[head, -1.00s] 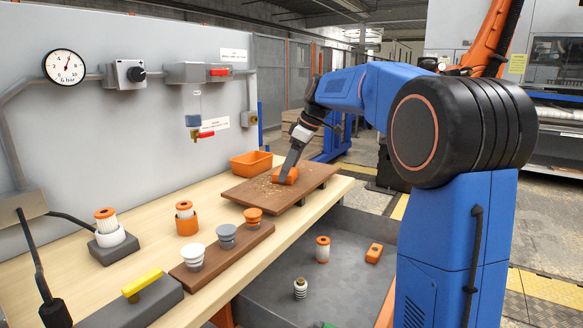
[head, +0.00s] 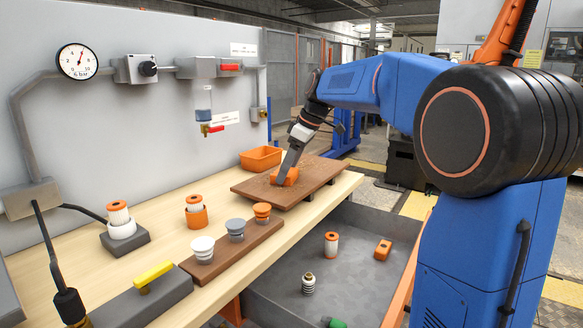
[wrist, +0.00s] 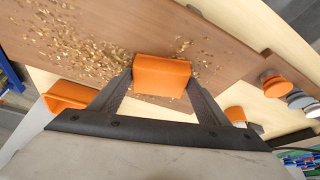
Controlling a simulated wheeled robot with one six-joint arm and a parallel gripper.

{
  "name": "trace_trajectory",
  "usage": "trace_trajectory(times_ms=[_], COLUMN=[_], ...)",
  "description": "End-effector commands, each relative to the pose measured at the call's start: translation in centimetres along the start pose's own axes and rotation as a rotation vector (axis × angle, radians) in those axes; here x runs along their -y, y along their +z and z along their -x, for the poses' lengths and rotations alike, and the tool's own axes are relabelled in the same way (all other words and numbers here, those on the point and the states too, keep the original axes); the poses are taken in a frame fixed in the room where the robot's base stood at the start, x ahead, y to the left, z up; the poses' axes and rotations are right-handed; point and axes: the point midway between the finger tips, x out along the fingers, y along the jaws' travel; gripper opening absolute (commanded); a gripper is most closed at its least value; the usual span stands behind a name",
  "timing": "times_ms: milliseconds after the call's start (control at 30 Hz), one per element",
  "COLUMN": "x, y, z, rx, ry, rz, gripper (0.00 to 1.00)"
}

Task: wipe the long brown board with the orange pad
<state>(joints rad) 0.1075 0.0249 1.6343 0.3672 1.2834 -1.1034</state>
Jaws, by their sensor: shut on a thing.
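The long brown board (head: 318,180) lies on the far part of the bench. Loose tan chips (wrist: 70,45) are scattered on it, thickest left of the pad in the wrist view, with a few to its right. The orange pad (head: 284,178) is down at the board, and I cannot tell how firmly it touches. It also shows in the wrist view (wrist: 161,76). My gripper (head: 289,168) is shut on the pad, one finger at each side. In the wrist view my gripper (wrist: 161,84) hides part of the board.
An orange bin (head: 261,158) stands behind the board. A brown rack (head: 230,250) with grey, white and orange caps is nearer. A grey tray (head: 345,285) beside the bench holds loose parts. A grey block with a yellow handle (head: 153,274) sits at the near end.

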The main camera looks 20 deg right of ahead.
Motion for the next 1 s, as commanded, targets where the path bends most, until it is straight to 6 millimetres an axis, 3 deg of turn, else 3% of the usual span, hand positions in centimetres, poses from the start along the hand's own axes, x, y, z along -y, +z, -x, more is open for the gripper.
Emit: trace_trajectory(times_ms=[1000], x=[5.0], y=[-1.4], z=[-0.6], rx=[0.001], ry=[0.0], rz=[0.0], gripper=[0.49])
